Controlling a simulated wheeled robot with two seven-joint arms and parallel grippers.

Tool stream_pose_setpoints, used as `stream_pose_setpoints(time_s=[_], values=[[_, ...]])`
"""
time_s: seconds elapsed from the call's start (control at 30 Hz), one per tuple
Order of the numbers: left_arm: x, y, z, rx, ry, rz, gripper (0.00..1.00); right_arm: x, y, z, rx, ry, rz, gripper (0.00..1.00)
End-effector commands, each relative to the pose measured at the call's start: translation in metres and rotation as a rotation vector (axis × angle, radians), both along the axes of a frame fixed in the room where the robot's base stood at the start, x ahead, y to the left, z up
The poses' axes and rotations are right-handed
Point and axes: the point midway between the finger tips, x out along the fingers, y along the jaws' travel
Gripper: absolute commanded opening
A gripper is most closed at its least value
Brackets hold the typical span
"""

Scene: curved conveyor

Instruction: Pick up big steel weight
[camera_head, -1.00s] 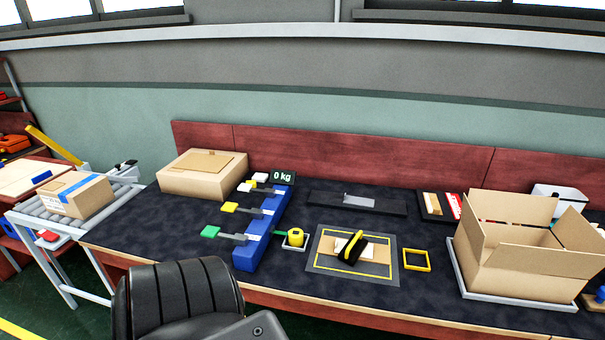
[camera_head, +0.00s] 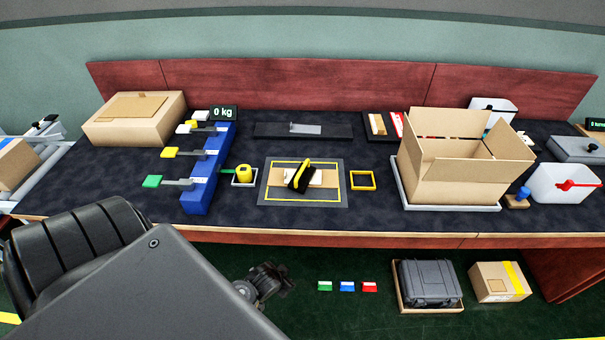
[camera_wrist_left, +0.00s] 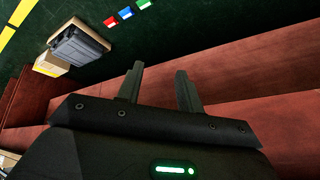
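I cannot pick out a big steel weight for certain in either view. My left gripper (camera_head: 270,282) is low in front of the bench in the head view, below its front edge and apart from the things on it. In the left wrist view its two fingers (camera_wrist_left: 160,88) stand apart with nothing between them, over the red-brown bench side and dark green floor. My right gripper is in neither view.
The bench carries a closed carton (camera_head: 134,131), a blue rack (camera_head: 206,190), a yellow-lined mat (camera_head: 338,196), an open carton (camera_head: 465,180), a white container (camera_head: 560,186) and a grey flat device (camera_head: 580,149). A grey case (camera_head: 428,282) and another carton (camera_head: 500,282) are on the floor.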

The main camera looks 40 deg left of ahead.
Motion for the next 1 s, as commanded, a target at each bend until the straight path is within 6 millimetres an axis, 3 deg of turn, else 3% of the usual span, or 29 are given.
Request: stream_pose_setpoints(time_s=[0.03, 0.1, 0.2, 0.4, 0.7, 0.83, 1.0], values=[[0.017, 0.002, 0.039, -0.002, -0.051, 0.009, 0.37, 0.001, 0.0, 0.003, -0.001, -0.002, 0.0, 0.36], [0.031, 0.003, 0.083, -0.007, -0.105, 0.024, 0.37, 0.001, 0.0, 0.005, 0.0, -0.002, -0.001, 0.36], [0.041, 0.002, 0.129, -0.017, -0.157, 0.038, 0.37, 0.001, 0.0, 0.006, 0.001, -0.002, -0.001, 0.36], [0.052, 0.003, 0.2, -0.034, -0.254, 0.055, 0.37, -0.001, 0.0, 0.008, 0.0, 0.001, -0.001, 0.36], [0.135, 0.069, 0.253, 0.003, -0.553, 0.14, 0.37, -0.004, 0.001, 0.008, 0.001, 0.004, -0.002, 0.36], [0.155, 0.089, 0.27, 0.014, -0.64, 0.16, 0.37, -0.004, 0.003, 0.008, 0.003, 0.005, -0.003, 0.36], [0.162, 0.096, 0.276, 0.016, -0.67, 0.166, 0.37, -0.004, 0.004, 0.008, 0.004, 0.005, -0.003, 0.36]])
